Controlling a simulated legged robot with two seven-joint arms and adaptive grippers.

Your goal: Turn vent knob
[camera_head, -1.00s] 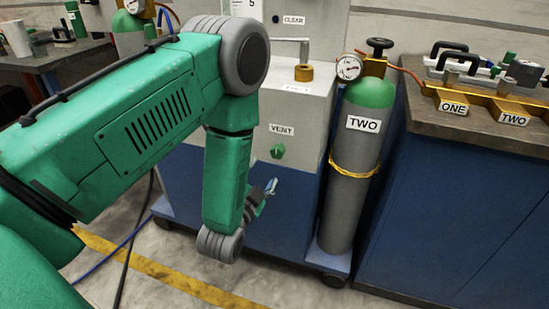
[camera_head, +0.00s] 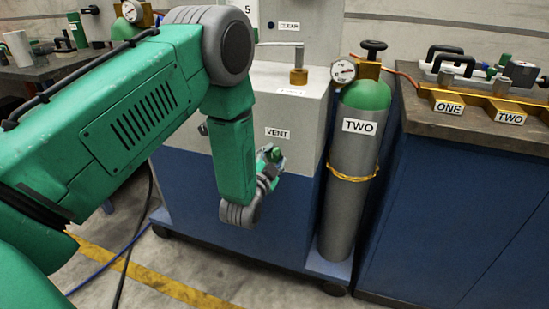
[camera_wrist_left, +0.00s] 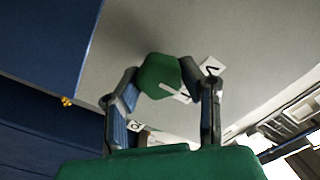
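The green vent knob (camera_head: 275,155) is on the front of the grey cabinet, just below the VENT label (camera_head: 278,133). My left gripper (camera_head: 270,166) is at the knob and partly covers it in the head view. In the left wrist view the knob (camera_wrist_left: 160,76) lies between the tips of my two fingers (camera_wrist_left: 168,85). The fingers are spread, one on each side of the knob. Whether either tip touches it I cannot tell. My right gripper is in neither view.
A gas cylinder (camera_head: 354,150) labelled TWO stands right of the cabinet (camera_head: 312,110). A blue workbench (camera_head: 455,200) with gold manifold blocks is further right. A brass fitting with a lever (camera_head: 298,75) sits on the cabinet top. Cables lie on the floor at the left.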

